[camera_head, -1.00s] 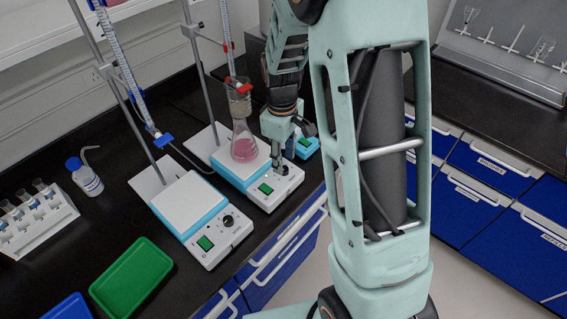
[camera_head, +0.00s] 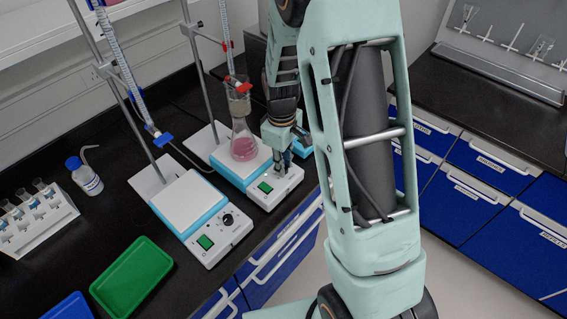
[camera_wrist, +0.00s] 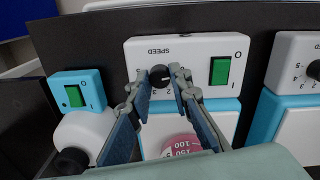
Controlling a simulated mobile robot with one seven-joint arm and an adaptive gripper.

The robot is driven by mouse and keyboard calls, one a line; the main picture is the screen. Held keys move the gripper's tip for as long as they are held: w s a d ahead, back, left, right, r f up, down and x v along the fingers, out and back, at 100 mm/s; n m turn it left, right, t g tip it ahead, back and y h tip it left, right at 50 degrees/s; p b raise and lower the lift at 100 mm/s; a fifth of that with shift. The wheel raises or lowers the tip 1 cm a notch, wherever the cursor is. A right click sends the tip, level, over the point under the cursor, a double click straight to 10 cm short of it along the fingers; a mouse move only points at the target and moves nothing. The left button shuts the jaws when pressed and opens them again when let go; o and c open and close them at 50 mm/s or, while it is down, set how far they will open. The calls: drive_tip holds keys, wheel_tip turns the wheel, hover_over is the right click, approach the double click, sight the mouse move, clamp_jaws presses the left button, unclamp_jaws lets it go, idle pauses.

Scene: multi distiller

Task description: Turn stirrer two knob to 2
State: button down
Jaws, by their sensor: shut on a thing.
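The stirrer carrying the flask has a white front panel (camera_head: 262,203) and blue sides. In the wrist view its panel (camera_wrist: 205,50) reads SPEED upside down, with a green switch (camera_wrist: 220,71) to the right of the knob. The black speed knob (camera_wrist: 158,75) sits between my fingertips, with a "2" and other digits partly visible around it; its exact setting is unclear. My gripper (camera_wrist: 160,88) is shut on this knob. In the head view my gripper (camera_head: 284,164) reaches down onto the panel's right end and hides the knob.
A flask with pink liquid (camera_head: 243,147) stands on this stirrer. Another stirrer (camera_head: 222,248) with a bare plate is nearer. A small blue device with a green switch (camera_wrist: 75,96) is close to my fingers. A green tray (camera_head: 131,277) lies at the front left.

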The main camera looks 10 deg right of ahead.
drive_tip(key=shift+m, duration=0.3)
drive_tip(key=m+b, duration=0.1)
drive_tip(key=m, duration=0.2)
drive_tip(key=shift+m, duration=0.3)
drive_tip(key=m, duration=0.3)
drive_tip(key=shift+m, duration=0.3)
drive_tip(key=m, duration=0.4)
drive_tip(key=shift+w+g, duration=0.1)
drive_tip(key=shift+g, duration=0.2)
drive_tip(key=shift+m, duration=2)
drive_tip(key=c, duration=1.8)
unclamp_jaws()
drive_tip(key=shift+o, duration=0.2)
